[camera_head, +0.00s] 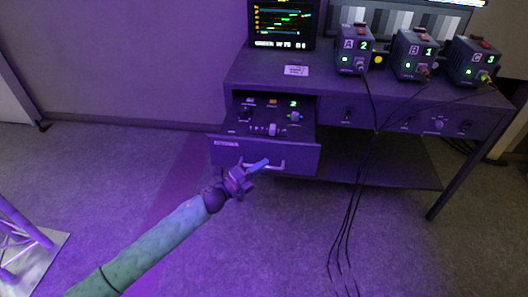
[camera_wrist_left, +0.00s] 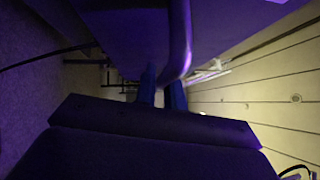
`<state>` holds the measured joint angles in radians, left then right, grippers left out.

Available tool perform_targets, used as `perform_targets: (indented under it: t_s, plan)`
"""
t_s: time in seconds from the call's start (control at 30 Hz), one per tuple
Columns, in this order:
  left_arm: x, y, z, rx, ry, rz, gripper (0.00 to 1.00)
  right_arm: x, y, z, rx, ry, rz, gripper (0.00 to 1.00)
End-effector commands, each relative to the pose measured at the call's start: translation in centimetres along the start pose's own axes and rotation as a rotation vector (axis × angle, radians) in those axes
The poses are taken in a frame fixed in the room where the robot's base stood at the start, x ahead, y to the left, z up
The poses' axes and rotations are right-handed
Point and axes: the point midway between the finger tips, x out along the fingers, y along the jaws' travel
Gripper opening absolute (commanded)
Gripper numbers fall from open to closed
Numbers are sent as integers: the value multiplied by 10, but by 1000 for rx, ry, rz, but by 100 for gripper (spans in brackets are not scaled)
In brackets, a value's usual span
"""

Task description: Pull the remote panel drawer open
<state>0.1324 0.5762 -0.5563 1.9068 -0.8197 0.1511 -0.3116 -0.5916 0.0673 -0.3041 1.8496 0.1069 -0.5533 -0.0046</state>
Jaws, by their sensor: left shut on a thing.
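The remote panel drawer (camera_head: 300,158) stands pulled out from the left part of the dark desk. Its inside shows a panel (camera_head: 262,116) with knobs, sliders and small lit marks. A pale bar handle (camera_head: 283,166) runs across the drawer front. My left gripper (camera_head: 262,163) is at the left part of this handle and shut on it. In the left wrist view the handle (camera_wrist_left: 180,45) passes down between the two fingers (camera_wrist_left: 163,92), with the drawer front above. My right gripper is in neither view.
Three numbered boxes, A (camera_head: 353,58), B (camera_head: 415,62) and C (camera_head: 472,64), stand on the desk (camera_head: 310,84) near a monitor (camera_head: 282,22). Black cables (camera_head: 357,200) hang to the floor right of the drawer. The floor before the drawer is clear.

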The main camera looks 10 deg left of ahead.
Motion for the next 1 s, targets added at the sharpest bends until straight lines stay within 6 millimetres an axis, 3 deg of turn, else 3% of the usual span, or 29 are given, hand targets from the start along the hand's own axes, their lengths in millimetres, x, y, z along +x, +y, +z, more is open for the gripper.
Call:
perform_targets:
  t_s: [0.3, 0.53, 0.87, 0.9, 1.0]
  plan:
    - [-30, -8, -31, -1, 1, 1, 0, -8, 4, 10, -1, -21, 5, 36]
    - [-37, -9, -37, -1, 1, 1, 0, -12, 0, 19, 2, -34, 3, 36]
    - [-37, -9, -37, -1, 0, 1, 0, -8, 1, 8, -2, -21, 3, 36]
    - [-37, -9, -37, 0, 0, 1, 15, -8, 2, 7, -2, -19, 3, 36]
    - [-37, -9, -37, 0, 0, 1, 32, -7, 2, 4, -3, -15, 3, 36]
